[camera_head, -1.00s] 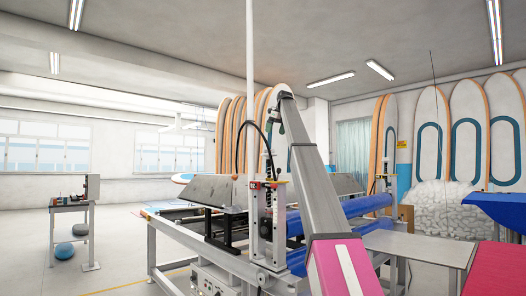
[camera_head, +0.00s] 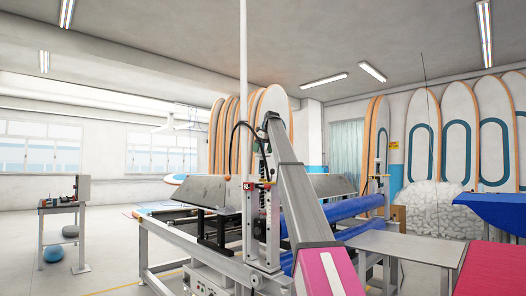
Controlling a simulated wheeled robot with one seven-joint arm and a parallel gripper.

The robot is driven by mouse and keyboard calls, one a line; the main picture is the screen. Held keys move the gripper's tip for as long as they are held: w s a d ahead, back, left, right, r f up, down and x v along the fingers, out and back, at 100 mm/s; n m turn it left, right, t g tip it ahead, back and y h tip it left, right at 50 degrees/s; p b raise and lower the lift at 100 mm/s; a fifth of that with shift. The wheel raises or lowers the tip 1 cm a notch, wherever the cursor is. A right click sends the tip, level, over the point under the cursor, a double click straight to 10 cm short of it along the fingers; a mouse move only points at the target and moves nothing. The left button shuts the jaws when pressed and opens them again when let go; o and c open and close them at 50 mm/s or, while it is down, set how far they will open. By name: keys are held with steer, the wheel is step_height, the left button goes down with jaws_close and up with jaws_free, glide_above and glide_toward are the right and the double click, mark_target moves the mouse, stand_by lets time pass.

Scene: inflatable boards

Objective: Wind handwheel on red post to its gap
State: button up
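A grey upright (camera_head: 272,232) on the near side of the machine frame carries small red parts (camera_head: 266,185) near its top. I cannot make out a handwheel or its gap there; they are too small or hidden. A slanted grey beam with a pink lower end, which looks like my arm (camera_head: 300,205), crosses in front of the machine just right of this upright. Its upper end is dark, with a black cable looping beside it. No gripper fingers can be made out.
The machine frame (camera_head: 205,257) has dark plates and blue rollers (camera_head: 350,208). A grey table (camera_head: 405,246) and a red surface (camera_head: 490,270) stand at right. A small stand (camera_head: 62,208) is at left, with open floor between. Boards lean at the back.

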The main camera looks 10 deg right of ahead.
steer(key=c, duration=0.6)
steer(key=shift+n, duration=0.3)
steer(key=n, duration=0.2)
steer(key=n+g+y, duration=0.1)
steer(key=n, duration=0.1)
steer(key=shift+w+g, duration=0.1)
steer(key=shift+g, duration=0.2)
steer(key=shift+c, duration=0.2)
steer(key=shift+f+n+g+y, duration=0.15)
steer(key=shift+n+g+y, duration=0.25)
steer(key=shift+n, duration=1)
steer(key=shift+f, duration=0.15)
steer(key=o, duration=0.6)
steer(key=shift+a, duration=0.1)
steer(key=shift+o, duration=0.2)
